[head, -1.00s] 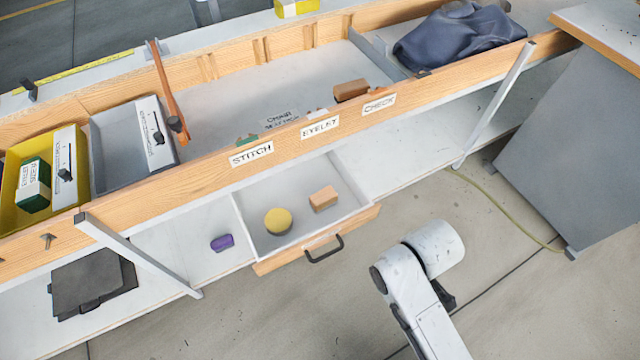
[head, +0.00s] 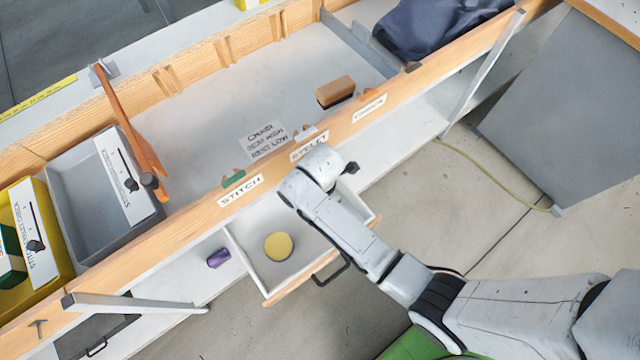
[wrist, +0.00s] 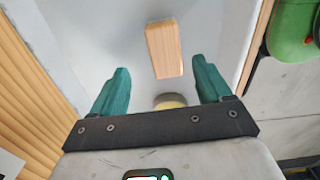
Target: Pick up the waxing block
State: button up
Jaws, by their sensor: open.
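A plain light-wood block (wrist: 164,50) lies in the open drawer (head: 245,262); it is likely the waxing block, though no label shows. In the head view my arm hides it. A round yellow disc (head: 278,247) lies in the same drawer and also shows in the wrist view (wrist: 170,101), partly covered by my gripper's mount. My gripper (wrist: 159,68) is open and empty above the drawer, its teal fingers apart. The block appears ahead, between the finger lines and beyond the tips, apart from them. In the head view my wrist hides the fingers.
A brown block with a dark base (head: 335,91) stands on the bench top. The bench's wooden front rail (head: 200,215) runs above the drawer. A purple object (head: 218,258) lies on the shelf left of the drawer. Grey (head: 85,200) and yellow trays stand at left.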

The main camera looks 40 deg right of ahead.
jog(key=shift+f, duration=0.95)
jog(key=shift+s+a+f, duration=0.1)
jog(key=shift+s+f, duration=0.1)
jog(key=shift+f, duration=1.15)
jog(key=shift+s+a+f, duration=0.1)
jog(key=shift+s+f, duration=0.05)
jog(key=shift+f, duration=1.2)
jog(key=c, duration=1.1)
jog(key=shift+r, duration=0.1)
